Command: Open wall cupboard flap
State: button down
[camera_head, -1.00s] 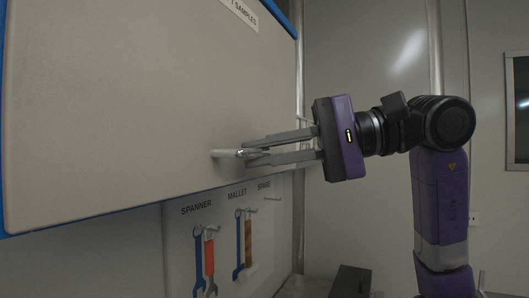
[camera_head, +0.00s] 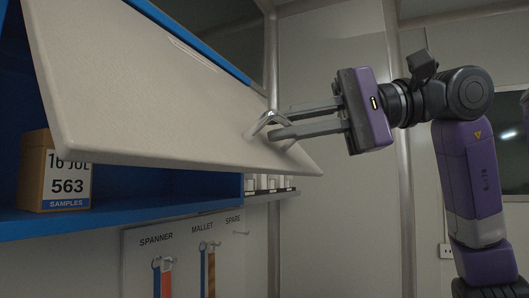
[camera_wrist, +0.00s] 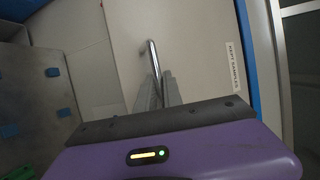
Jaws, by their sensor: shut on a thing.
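The cupboard flap (camera_head: 150,85) is a large beige panel, tilted with its lower edge swung out and up from the blue cupboard. Its handle (camera_head: 258,126) is a pale metal bar near the lower right of the flap. My gripper (camera_head: 268,128) is shut on the handle, its long grey fingers reaching in from the right. In the wrist view the fingers (camera_wrist: 157,92) meet the lower end of the bar handle (camera_wrist: 152,58). The flap (camera_wrist: 190,40) fills the middle of that view, with a white label near its right edge.
A brown sample box (camera_head: 42,172) marked 563 stands on the blue shelf (camera_head: 110,218) inside the cupboard. Below is a tool board (camera_head: 185,235) with spanner and mallet. Several small items (camera_head: 268,184) sit on a ledge beneath the flap.

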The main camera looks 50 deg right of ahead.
jog(key=s+d+r+p, duration=0.1)
jog(key=s+r+p, duration=0.2)
jog(key=r, duration=1.4)
jog(key=shift+s+d+r, duration=0.2)
jog(key=shift+s+r, duration=0.15)
jog(key=shift+s, duration=1.5)
jog(key=c, duration=1.5)
grip_release()
jog(key=shift+w, duration=0.1)
jog(key=v, duration=0.8)
